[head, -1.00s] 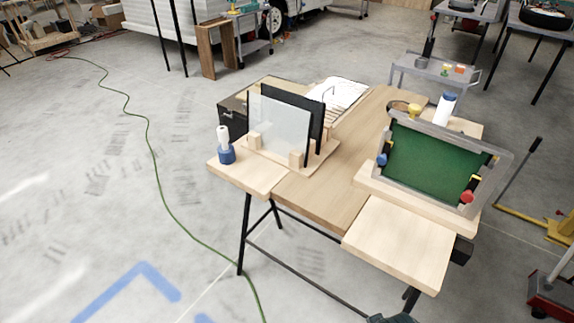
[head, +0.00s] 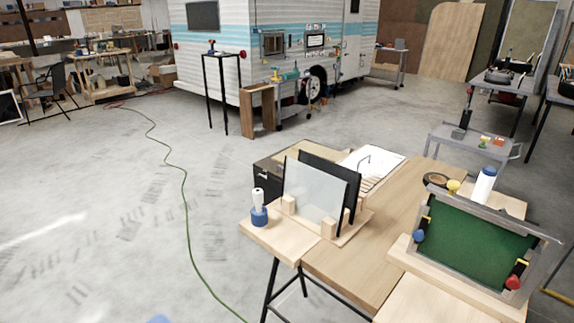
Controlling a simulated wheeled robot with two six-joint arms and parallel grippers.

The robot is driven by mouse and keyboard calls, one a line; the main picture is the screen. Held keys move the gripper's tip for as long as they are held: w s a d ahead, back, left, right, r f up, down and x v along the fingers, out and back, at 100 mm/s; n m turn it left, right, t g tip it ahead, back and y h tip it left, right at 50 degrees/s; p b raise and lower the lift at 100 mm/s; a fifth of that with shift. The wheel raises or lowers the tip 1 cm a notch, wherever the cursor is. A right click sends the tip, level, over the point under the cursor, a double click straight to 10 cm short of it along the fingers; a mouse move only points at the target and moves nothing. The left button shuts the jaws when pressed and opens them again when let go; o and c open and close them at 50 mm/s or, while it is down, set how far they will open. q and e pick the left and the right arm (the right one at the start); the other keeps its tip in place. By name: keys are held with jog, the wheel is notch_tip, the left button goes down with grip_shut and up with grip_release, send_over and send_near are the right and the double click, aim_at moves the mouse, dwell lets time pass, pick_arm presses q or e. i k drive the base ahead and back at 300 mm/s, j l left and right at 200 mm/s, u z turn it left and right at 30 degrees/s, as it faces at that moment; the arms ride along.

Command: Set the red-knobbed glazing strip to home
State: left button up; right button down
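The red knob (head: 513,282) sits at the lower right of a grey frame (head: 548,254) that holds a green panel (head: 477,240). Beside the red knob is a dark piece with a yellow end, perhaps part of its strip; its exact position is too small to tell. A blue knob (head: 419,236) is at the frame's left side. The frame leans upright on a pale wooden base (head: 438,277) at the right of the wooden table (head: 387,230). Neither of my grippers is in view.
A rack with a clear pane (head: 314,195) and a dark pane stands on the table's left part. A blue-based white bottle (head: 259,209) is beside it. A green cable (head: 187,228) crosses open floor at left. A trailer (head: 228,50) and a grey cart (head: 468,144) stand behind.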

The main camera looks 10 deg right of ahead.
aim_at(512, 282)
jog(key=z, duration=1.7)
